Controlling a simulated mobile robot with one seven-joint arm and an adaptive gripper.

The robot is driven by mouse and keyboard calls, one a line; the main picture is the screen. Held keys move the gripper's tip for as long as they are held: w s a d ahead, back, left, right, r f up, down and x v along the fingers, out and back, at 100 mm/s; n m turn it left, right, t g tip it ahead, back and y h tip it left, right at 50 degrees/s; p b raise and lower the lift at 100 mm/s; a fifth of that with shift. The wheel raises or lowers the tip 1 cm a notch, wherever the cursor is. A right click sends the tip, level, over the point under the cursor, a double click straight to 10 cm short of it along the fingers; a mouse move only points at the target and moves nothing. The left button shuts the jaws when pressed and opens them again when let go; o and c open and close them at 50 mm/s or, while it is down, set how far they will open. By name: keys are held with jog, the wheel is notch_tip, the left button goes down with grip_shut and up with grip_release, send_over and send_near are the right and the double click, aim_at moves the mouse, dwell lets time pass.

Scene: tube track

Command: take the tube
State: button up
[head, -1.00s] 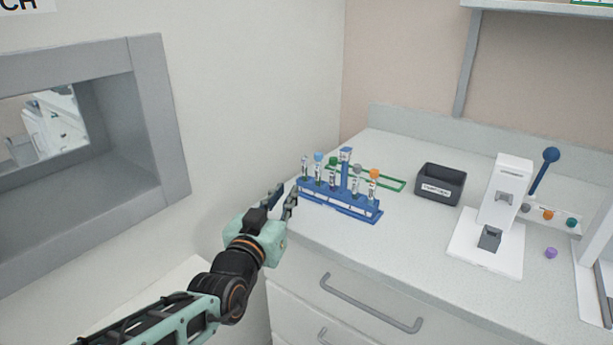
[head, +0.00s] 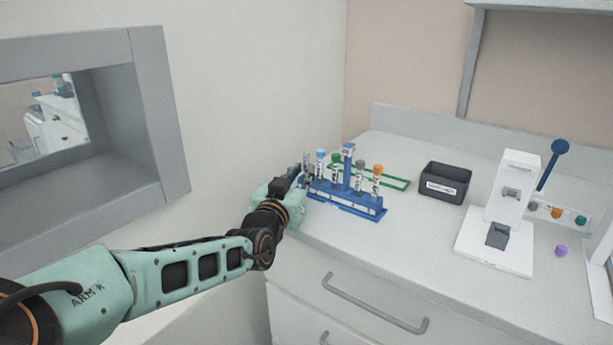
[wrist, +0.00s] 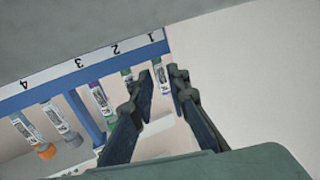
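A blue rack (head: 372,209) on the counter holds a row of upright tubes with coloured caps. The leftmost tube (wrist: 160,77), at the rack's mark 1, stands between my gripper's fingertips in the wrist view. My gripper (wrist: 159,78) is open, with a finger on each side of that tube; contact cannot be made out. In the head view my gripper (head: 302,177) is at the rack's left end and partly hides the leftmost tube. Tubes with a blue cap (head: 320,154), a green cap (head: 336,159), a grey cap (head: 364,164) and an orange cap (head: 377,169) stand farther right.
A green frame (head: 397,182) lies behind the rack. A black bin (head: 445,184) and a white device (head: 506,215) stand to the right. A purple piece (head: 562,250) lies at far right. A wall opening (head: 158,110) is at left. Counter in front of the bin is clear.

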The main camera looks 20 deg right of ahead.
jog(key=shift+w+d, duration=0.35)
jog(key=shift+w, duration=0.1)
jog(key=shift+c, duration=0.4)
grip_shut()
